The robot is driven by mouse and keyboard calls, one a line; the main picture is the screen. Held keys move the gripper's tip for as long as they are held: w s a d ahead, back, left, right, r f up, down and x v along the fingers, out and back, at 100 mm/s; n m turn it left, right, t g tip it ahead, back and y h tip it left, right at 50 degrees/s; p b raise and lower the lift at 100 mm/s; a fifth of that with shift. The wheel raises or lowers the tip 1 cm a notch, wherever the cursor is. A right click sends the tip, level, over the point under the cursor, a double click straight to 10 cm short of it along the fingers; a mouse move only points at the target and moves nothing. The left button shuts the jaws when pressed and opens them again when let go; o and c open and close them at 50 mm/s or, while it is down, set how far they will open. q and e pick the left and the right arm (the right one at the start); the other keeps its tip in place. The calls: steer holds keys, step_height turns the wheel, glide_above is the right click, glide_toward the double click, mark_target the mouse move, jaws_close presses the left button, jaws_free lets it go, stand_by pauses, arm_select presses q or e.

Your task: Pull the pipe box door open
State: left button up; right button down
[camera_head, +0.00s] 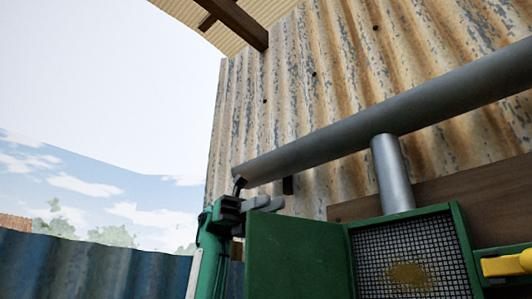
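The pipe box (463,250) is green and sits at the lower right, below a vertical grey pipe. Its front is open and shows a wire mesh (375,245) with a yellowish patch inside. The green door (295,258) stands swung out to the left of the box. My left gripper (268,203) is at the door's upper left, with its grey fingers near the top edge. I cannot tell whether they touch the door or how wide they are apart. The lower ends of the box and door are cut off. My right gripper is out of view.
A thick grey pipe (400,115) slants across above the box, joined to the short vertical pipe (391,175). A rusty corrugated wall (300,100) stands behind. A yellow part (508,264) sits in a green frame at right. Open sky lies left, above a blue corrugated fence (90,268).

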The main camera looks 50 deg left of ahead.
arm_select(q)
step_height(320, 180, up, 10)
steer(key=p, duration=0.2)
steer(key=shift+r, duration=0.1)
stand_by(0.8)
